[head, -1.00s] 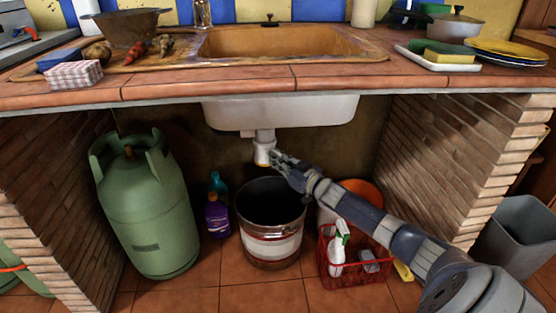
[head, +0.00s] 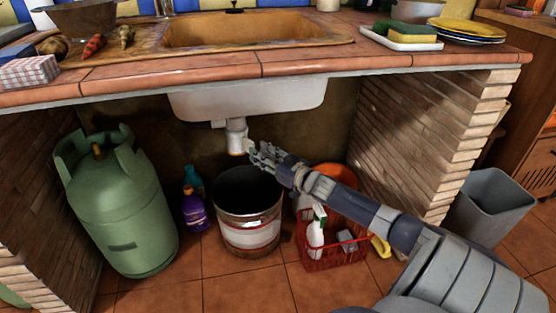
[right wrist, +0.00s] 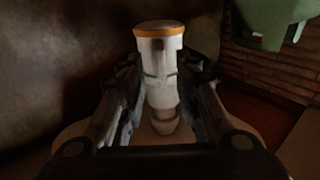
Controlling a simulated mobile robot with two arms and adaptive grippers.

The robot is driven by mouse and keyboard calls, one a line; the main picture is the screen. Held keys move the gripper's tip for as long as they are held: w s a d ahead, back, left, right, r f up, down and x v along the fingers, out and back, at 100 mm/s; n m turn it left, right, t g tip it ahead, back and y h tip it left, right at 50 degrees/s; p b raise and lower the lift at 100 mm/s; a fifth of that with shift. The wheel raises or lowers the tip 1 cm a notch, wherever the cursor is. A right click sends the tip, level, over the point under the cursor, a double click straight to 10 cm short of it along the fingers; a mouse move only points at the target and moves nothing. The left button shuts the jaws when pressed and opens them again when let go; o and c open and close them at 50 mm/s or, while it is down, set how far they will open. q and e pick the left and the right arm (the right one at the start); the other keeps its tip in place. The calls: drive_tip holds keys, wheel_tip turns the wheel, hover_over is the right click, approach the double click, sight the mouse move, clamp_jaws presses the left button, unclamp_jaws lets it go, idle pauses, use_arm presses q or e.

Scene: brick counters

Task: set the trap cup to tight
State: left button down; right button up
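The white trap (head: 236,139) hangs from the sink's underside in the head view, with a yellow-orange ring at its low end, the trap cup (head: 237,153). My right gripper (head: 253,153) is just right of the cup. In the right wrist view the picture looks upside down: the cup's orange rim (right wrist: 160,31) is at the top and the white body (right wrist: 160,75) runs down between the two dark fingers (right wrist: 160,110). The fingers stand apart, with a gap visible at each side. Any contact is too dark to tell. My left gripper is not in view.
A bucket (head: 249,238) stands below the trap. A green gas cylinder (head: 115,205) and bottles (head: 194,207) stand to the left. A red basket (head: 333,258) with a spray bottle (head: 316,235) lies below my right arm. Brick walls flank the space, under the sink basin (head: 250,99).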

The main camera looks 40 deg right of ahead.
drive_tip(key=s, duration=0.7)
drive_tip(key=shift+d, duration=0.25)
drive_tip(key=shift+w, duration=0.1)
